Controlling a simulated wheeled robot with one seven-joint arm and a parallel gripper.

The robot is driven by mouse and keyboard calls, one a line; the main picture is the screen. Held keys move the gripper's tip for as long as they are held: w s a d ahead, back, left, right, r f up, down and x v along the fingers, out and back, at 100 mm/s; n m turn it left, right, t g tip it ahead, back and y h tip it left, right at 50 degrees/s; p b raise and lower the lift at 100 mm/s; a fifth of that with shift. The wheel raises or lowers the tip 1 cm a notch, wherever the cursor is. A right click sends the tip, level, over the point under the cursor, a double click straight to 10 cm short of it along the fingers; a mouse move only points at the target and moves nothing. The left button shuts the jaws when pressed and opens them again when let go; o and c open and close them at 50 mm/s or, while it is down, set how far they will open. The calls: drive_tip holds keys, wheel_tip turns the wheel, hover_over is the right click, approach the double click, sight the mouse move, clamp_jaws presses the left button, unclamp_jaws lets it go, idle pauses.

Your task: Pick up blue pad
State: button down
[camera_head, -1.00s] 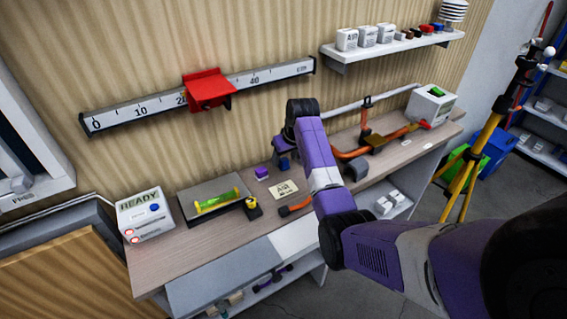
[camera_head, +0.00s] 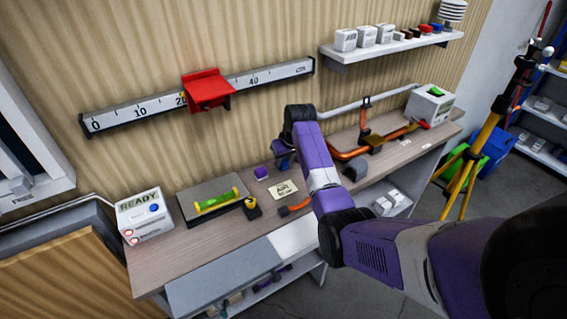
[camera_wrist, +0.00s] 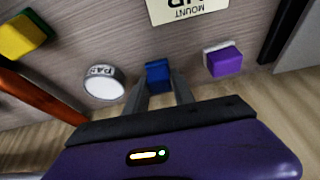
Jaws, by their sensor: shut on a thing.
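The blue pad (camera_wrist: 158,73) sits between the two fingers of my gripper (camera_wrist: 160,88) in the wrist view. The fingers are shut on it from both sides. Whether the pad touches the bench is hard to tell. In the head view my gripper (camera_head: 284,160) is over the back of the workbench (camera_head: 170,258), and my arm hides most of the pad there.
A purple block (camera_wrist: 224,61) lies right of the pad, and a round white piece (camera_wrist: 104,82) lies left. A printed mount card (camera_head: 284,189) is nearby. Orange pipework (camera_head: 345,153) runs right of my gripper. The wall rises behind.

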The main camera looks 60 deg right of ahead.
sight(284, 159)
drive_tip(key=shift+r, duration=0.1)
wheel_tip(284, 159, up, 20)
drive_tip(key=b, duration=0.2)
idle(0.3)
drive_tip(key=c, duration=1.7)
unclamp_jaws()
clamp_jaws()
